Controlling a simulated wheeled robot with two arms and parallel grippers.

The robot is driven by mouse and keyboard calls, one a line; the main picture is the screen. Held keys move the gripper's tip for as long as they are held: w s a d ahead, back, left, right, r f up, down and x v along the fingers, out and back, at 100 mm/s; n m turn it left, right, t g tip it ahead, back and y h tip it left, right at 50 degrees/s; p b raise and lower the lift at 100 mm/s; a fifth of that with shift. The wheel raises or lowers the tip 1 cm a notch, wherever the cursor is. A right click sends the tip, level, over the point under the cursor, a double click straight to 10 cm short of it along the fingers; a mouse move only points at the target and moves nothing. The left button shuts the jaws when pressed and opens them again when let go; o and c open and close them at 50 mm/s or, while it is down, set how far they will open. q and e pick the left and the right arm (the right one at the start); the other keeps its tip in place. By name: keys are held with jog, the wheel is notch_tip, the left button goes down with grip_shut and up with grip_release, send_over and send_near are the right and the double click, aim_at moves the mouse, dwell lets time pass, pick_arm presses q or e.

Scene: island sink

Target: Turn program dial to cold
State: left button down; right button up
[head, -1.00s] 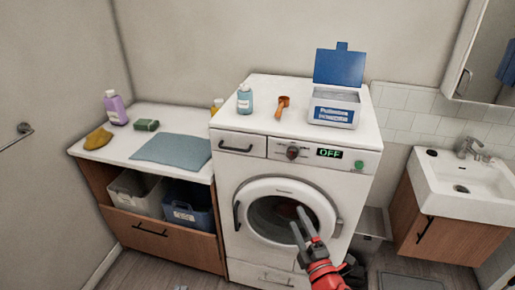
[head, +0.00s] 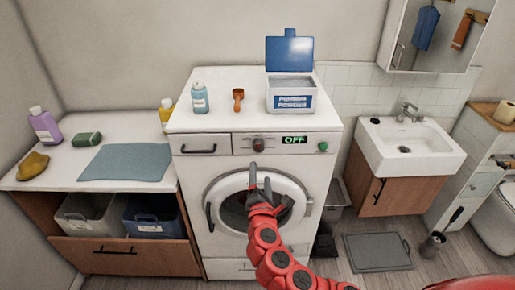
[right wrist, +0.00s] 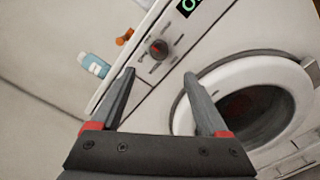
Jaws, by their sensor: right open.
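The white washing machine (head: 190,172) stands in the middle of the head view with its round door closed. Its program dial (head: 258,145) is a dark knob with a reddish face on the top panel, left of a display (head: 295,140) reading OFF. The dial also shows in the right wrist view (right wrist: 158,49), beyond the fingertips. My right gripper (head: 260,172) is open and empty in front of the machine, below the dial and apart from it; its fingers also show in the right wrist view (right wrist: 158,85). The left gripper is not in view.
A blue bottle (head: 200,98), an orange scoop (head: 238,97) and a powder box (head: 291,97) with its blue lid up stand on the machine. A sink (head: 410,148) is right.

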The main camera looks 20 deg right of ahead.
aim_at(259, 148)
jog(key=p+x, duration=0.2)
jog(key=x, duration=0.9)
jog(key=shift+w+d, duration=0.1)
jog(key=shift+w+d+f+p, duration=0.1)
jog(key=shift+w+p, duration=0.25)
jog(key=shift+w, duration=0.3)
grip_shut()
